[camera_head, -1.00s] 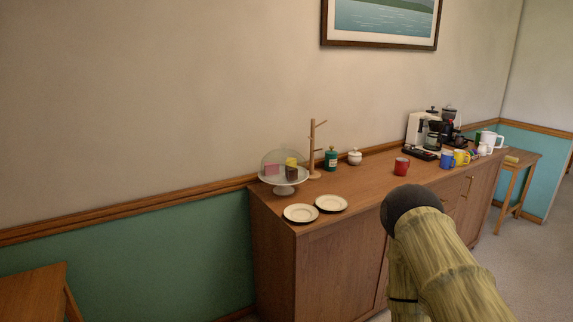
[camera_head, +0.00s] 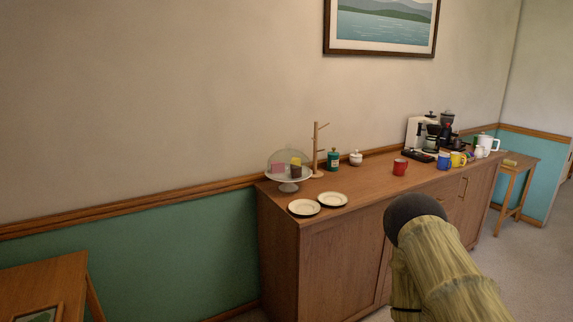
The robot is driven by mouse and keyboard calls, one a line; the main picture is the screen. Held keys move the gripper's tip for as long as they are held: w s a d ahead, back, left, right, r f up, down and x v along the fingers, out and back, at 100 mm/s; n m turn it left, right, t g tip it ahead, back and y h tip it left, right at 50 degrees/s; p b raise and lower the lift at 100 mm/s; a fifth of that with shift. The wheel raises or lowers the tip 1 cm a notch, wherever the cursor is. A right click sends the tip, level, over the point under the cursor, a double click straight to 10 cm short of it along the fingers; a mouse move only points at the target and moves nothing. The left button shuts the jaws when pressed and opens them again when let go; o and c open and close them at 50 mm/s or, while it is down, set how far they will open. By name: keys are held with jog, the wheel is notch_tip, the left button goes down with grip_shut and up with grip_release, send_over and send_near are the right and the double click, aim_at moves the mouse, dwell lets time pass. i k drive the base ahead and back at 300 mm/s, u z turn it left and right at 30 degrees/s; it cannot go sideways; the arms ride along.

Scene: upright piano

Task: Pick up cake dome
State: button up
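A clear cake dome (camera_head: 291,157) sits at the left end of a wooden sideboard. It covers a footed white cake stand (camera_head: 289,186). Pieces of cake in pink, yellow and brown show through the dome. My arm rises at the lower right, in front of the sideboard, well to the right of the dome and apart from it. My gripper cannot be made out in this view.
On the sideboard (camera_head: 365,191) are two plates (camera_head: 304,207), a wooden mug tree (camera_head: 317,150), a green canister (camera_head: 333,159), a white lidded pot (camera_head: 355,158), a red mug (camera_head: 400,167) and a coffee machine (camera_head: 432,133). A low wooden table (camera_head: 50,275) stands at lower left.

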aim_at(288, 164)
jog(key=z, duration=1.1)
jog(key=i, duration=1.35)
jog(key=u, duration=0.75)
